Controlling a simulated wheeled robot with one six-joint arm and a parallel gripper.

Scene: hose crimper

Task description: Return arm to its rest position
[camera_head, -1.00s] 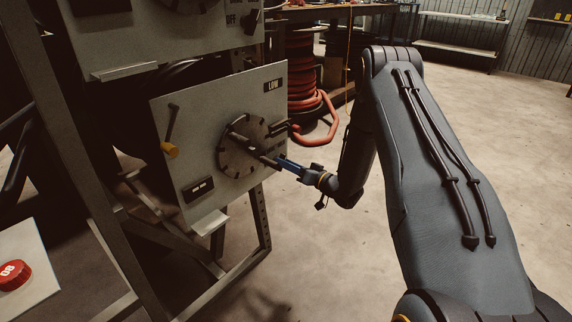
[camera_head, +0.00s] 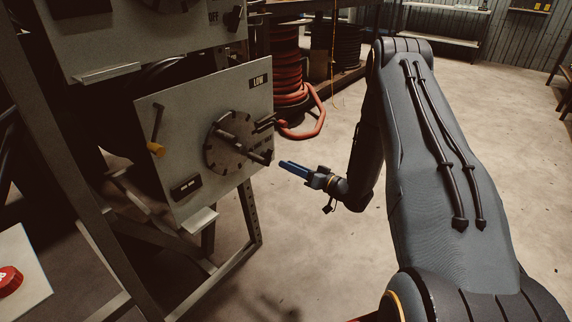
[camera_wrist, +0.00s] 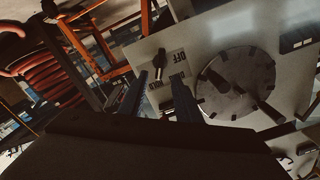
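My gripper (camera_head: 294,169) is out in front of the lower grey panel (camera_head: 185,115), with its blue fingers pointing left toward it. A gap of floor shows between the fingertips and the end of the dark handle on the round dial (camera_head: 229,142). In the wrist view the two fingers (camera_wrist: 160,98) stand apart with nothing between them, so the gripper is open and empty. The dial (camera_wrist: 238,82) and a small switch marked OFF (camera_wrist: 161,60) lie beyond the fingers. My arm is bent, with the forearm hanging down from the elbow.
A metal frame (camera_head: 249,215) carries the panels. A yellow-tipped lever (camera_head: 157,130) sticks out at the panel's left. A red button (camera_head: 9,281) is at lower left. Red hose (camera_head: 286,62) is coiled behind. The floor (camera_head: 320,260) right of the frame is clear.

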